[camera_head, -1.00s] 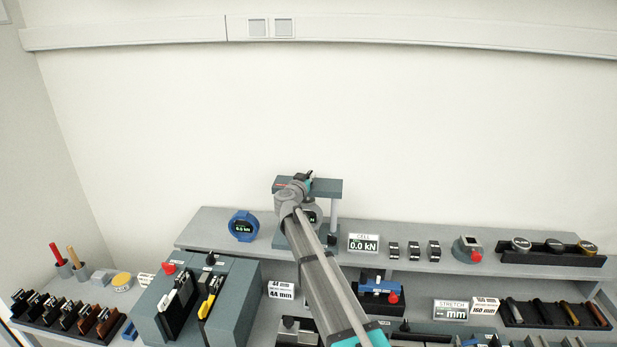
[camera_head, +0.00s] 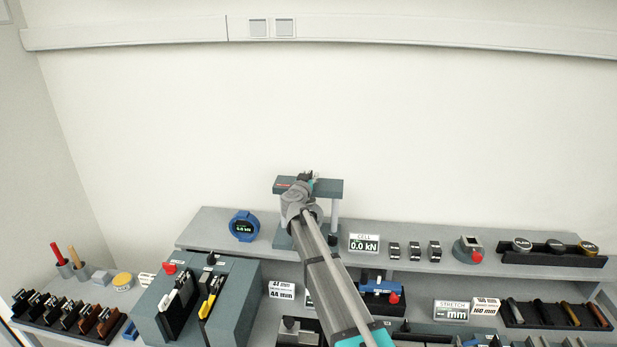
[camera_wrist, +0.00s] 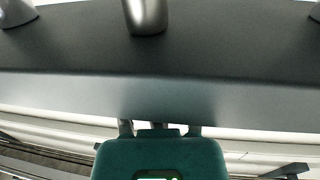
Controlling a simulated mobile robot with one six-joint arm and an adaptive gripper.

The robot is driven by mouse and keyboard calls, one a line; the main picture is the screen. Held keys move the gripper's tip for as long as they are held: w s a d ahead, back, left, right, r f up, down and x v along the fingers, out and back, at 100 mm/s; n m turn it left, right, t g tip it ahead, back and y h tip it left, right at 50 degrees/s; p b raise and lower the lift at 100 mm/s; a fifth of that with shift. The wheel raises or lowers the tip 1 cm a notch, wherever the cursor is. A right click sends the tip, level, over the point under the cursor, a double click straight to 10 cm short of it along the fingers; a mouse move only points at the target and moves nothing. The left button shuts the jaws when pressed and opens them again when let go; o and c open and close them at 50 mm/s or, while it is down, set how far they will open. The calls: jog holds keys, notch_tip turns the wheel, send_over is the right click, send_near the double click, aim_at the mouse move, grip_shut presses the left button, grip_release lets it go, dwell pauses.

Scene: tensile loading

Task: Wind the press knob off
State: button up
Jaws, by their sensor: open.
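The press (camera_head: 328,187) stands on the back shelf, with a grey crossbeam on upright columns. My gripper (camera_head: 306,177) is at the top of this crossbeam, and my wrist hides part of the press. In the wrist view the dark crossbeam (camera_wrist: 230,60) spans the picture. A silver round post (camera_wrist: 146,14) stands at its middle, cut by the top edge; I cannot tell whether it belongs to the press knob. My gripper also shows low in the wrist view (camera_wrist: 160,125), its fingers apart and empty, on the near side of the beam, apart from the post.
A blue round gauge (camera_head: 243,226) stands left of the press on the shelf. The cell display (camera_head: 364,244) reading 0.0 kN stands right of it. Racks and machines crowd the lower bench.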

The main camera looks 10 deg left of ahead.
jog(key=s+a, duration=0.2)
jog(key=s, duration=1)
jog(key=shift+w+y, duration=0.1)
jog(key=shift+y, duration=0.2)
dwell(0.3)
